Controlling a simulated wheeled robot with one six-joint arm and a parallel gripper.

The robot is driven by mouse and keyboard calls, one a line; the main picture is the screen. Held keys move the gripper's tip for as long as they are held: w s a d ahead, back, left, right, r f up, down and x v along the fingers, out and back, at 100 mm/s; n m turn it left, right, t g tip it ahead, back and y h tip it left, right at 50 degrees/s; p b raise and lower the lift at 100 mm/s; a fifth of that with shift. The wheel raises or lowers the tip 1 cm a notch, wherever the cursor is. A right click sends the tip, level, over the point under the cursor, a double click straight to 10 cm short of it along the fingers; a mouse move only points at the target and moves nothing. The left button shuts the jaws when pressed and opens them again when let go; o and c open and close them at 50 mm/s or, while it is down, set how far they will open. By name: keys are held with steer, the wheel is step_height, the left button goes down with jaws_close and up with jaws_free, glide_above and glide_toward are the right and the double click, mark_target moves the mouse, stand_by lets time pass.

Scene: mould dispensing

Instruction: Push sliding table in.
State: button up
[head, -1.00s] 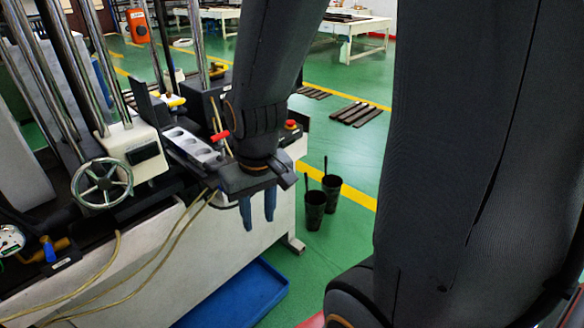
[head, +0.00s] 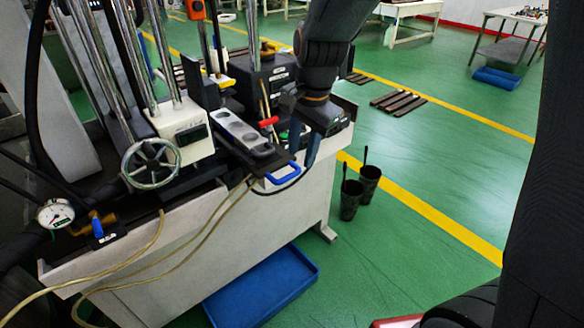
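The sliding table (head: 262,160) is a dark plate that sticks out at the front of the machine, with a blue handle (head: 283,177) at its near end. A grey mould strip (head: 242,135) with round cavities lies on it. My gripper (head: 311,158) points down just right of the handle, its blue fingers close to the handle's right end. Whether they touch it cannot be told.
A handwheel (head: 151,164), a pressure gauge (head: 56,213) and loose hoses are at the machine's left. A red-handled lever (head: 268,122) stands beside the mould strip. A blue tray (head: 262,290) and two black cups (head: 360,190) are on the green floor.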

mark_target(290, 175)
steer(key=shift+m, duration=0.5)
steer(key=shift+w+a+f+p, duration=0.25)
steer(key=shift+w+a+f, duration=0.15)
steer(key=shift+f, duration=0.8)
steer(key=shift+w+a+f+p, duration=0.3)
steer(key=shift+w+a+f, duration=0.05)
steer(key=shift+f, duration=0.85)
steer(key=shift+w+a+f+p, duration=0.25)
steer(key=shift+w+a+f, duration=0.15)
steer(key=shift+f, duration=0.8)
jaws_close()
